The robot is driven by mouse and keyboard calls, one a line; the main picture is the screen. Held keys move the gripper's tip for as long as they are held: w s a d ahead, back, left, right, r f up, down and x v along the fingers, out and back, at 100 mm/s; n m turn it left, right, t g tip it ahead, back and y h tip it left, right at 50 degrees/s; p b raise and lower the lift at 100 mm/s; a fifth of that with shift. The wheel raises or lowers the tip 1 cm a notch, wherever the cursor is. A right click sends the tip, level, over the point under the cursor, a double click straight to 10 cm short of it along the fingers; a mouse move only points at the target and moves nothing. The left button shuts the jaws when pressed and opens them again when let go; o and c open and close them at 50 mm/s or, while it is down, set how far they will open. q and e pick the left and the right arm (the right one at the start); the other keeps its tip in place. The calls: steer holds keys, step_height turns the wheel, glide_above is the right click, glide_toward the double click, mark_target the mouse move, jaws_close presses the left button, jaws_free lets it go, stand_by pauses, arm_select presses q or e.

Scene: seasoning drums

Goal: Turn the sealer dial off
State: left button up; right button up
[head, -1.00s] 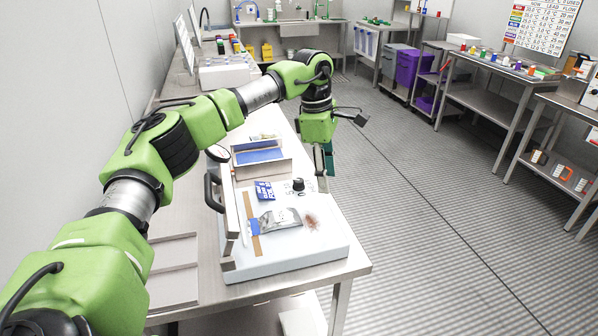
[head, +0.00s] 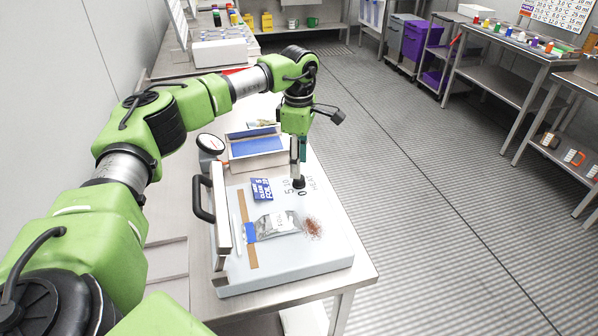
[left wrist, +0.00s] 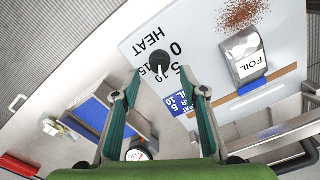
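The sealer (head: 335,262) is a pale flat-topped machine on the steel table, with a black handle (head: 199,200) at its left. Its black dial (head: 299,183) is at the far right of its top and also shows in the left wrist view (left wrist: 159,61), beside the word HEAT and the numbers 0, 5 and 10. My left gripper (head: 297,168) points down right above the dial. In the left wrist view its green fingers (left wrist: 160,95) are open, with the dial just beyond the tips, roughly between them. I cannot tell whether they touch it. My right gripper is not in view.
A silver foil pouch (head: 278,224), a blue foil card (head: 262,190) and spilled reddish seasoning (head: 312,228) lie on the sealer. A box with blue inside (head: 256,147) and a round gauge (head: 210,144) stand behind. The floor at right is clear.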

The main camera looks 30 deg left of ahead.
mark_target(299, 181)
arm_select(q)
step_height(299, 181, down, 4)
steer(key=shift+r+p, duration=0.1)
steer(key=shift+p, duration=0.2)
steer(key=shift+f, duration=0.5)
steer(key=c, duration=1.1)
steer(key=shift+c, duration=0.2)
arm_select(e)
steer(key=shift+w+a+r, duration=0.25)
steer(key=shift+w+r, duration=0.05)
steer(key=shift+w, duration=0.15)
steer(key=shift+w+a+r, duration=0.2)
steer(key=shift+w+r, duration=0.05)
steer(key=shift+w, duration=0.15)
